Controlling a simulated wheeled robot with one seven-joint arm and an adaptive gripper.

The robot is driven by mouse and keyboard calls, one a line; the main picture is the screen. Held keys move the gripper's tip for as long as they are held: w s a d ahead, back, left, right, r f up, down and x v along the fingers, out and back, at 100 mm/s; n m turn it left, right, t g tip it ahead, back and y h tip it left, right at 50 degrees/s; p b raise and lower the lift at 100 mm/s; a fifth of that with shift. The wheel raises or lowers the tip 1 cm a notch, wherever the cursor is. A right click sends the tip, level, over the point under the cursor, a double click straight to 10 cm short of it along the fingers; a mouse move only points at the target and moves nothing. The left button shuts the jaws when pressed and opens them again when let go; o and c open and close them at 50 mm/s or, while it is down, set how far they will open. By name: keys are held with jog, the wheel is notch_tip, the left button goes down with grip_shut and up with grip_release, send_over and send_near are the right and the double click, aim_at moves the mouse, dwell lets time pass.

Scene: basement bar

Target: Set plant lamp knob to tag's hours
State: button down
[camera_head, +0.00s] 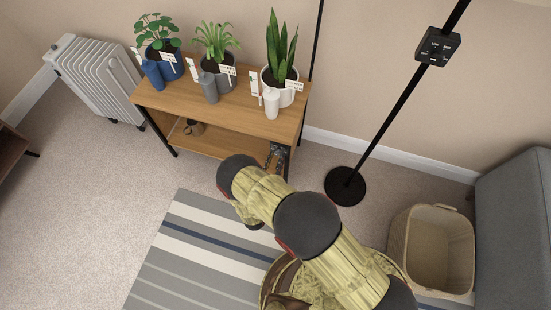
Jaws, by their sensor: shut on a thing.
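A black control box (438,47) with small white markings sits on the tilted-looking black lamp pole (395,112). The markings are too small to read, and I cannot make out the knob's setting. White tags stand by the potted plants: a tag at the left pot (167,57), a tag at the middle pot (227,70) and a tag at the right pot (294,85). Their writing is unreadable here. My arm reaches from the bottom right toward the shelf, well below the control box.
Blue, grey and white bottles stand before the plants on the wooden shelf unit (222,142). The lamp's round base (345,186) is on the carpet. A beige basket (434,246) and grey sofa (518,220) are at right. A radiator (97,78) is at left.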

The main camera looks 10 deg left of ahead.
jog(key=shift+m, duration=0.3)
jog(key=m+b, duration=0.1)
jog(key=m, duration=1)
jog(key=shift+d+b, duration=0.1)
jog(key=shift+b, duration=0.25)
jog(key=shift+f, duration=0.1)
dwell(0.3)
jog(key=c, duration=1.6)
grip_release()
jog(key=shift+c, duration=0.2)
jog(key=shift+o, duration=0.7)
jog(key=shift+s, duration=0.15)
